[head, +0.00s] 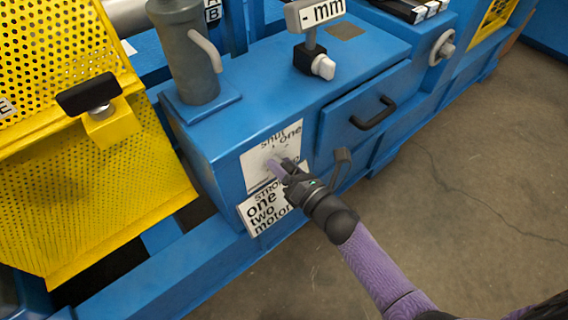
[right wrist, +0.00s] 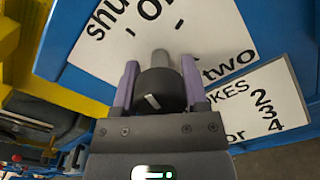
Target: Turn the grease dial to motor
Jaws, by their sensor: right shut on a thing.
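The grease dial is a black knob (right wrist: 160,92) with a white mark, on a white plate (head: 256,165) on the front of the blue cabinet. The plate also fills the top of the right wrist view (right wrist: 115,40), with "shut", "one" and "two" readable; the "motor" label on it is hidden. My right gripper (head: 279,167) reaches the plate. In the right wrist view its purple fingers (right wrist: 160,85) stand on either side of the knob, shut on it. The white mark slants; I cannot tell which label the knob points to. My left gripper is not in view.
A strokes sign (head: 262,213) listing one, two and motor hangs below the plate. A drawer with a black handle (head: 373,113) and a grey lever (head: 341,165) are to the right. A grey pump cylinder (head: 190,60) stands above. Yellow perforated guards (head: 90,190) are left. Floor at right is clear.

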